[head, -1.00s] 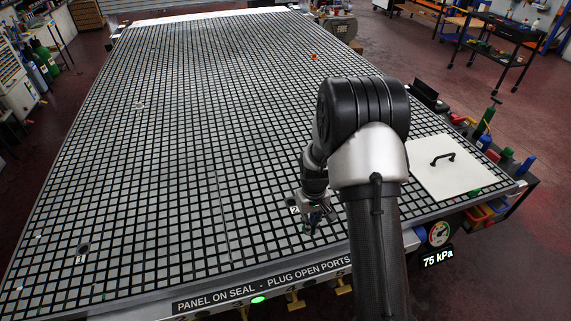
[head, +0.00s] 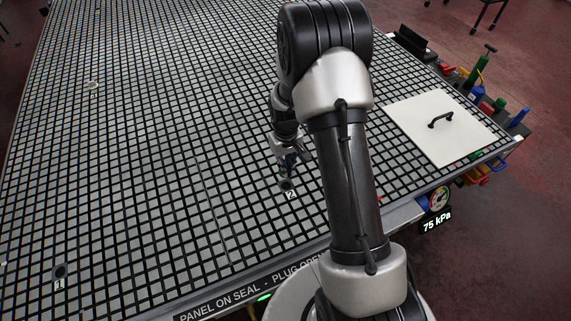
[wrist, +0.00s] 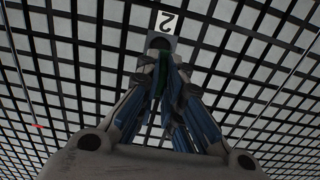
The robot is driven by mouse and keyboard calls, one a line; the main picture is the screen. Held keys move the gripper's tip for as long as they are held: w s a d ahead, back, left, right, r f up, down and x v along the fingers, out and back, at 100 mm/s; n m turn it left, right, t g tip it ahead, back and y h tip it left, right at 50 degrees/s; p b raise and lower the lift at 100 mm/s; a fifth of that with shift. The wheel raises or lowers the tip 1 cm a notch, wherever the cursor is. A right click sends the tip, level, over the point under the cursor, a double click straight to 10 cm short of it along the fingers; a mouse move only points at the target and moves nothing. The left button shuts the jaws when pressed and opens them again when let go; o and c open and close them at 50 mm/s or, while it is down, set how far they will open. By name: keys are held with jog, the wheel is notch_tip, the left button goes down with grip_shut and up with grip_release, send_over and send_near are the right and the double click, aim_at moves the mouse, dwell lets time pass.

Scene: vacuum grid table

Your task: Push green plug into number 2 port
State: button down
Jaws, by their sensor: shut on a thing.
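My gripper (wrist: 160,70) is shut on a green plug (wrist: 158,78), a dark green strip showing between the fingers in the wrist view. Most of the plug is hidden by the fingers. The number 2 port (wrist: 160,43) is a dark round hole in a grey square beside a white "2" label (wrist: 166,21), just beyond the fingertips. In the head view my gripper (head: 288,164) is right by the number 2 port (head: 286,185). I cannot tell whether the plug touches the port.
The grid table (head: 150,150) is mostly bare. The number 1 port (head: 60,271) is at the near left. A white panel with a black handle (head: 440,125) lies at the right. Several coloured items stand in a rack beyond the right edge. A gauge (head: 438,200) reads 75 kPa.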

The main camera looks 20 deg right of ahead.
jog(key=shift+s, duration=0.1)
jog(key=shift+f+b, duration=2.15)
jog(key=shift+f, duration=0.75)
jog(key=shift+f+b, duration=0.85)
jog(key=shift+f, duration=0.1)
dwell(0.5)
jog(key=c, duration=1.7)
grip_release()
jog(key=shift+o, duration=0.2)
jog(key=shift+r, duration=0.15)
notch_tip(320, 180, up, 12)
jog(key=shift+f, duration=0.1)
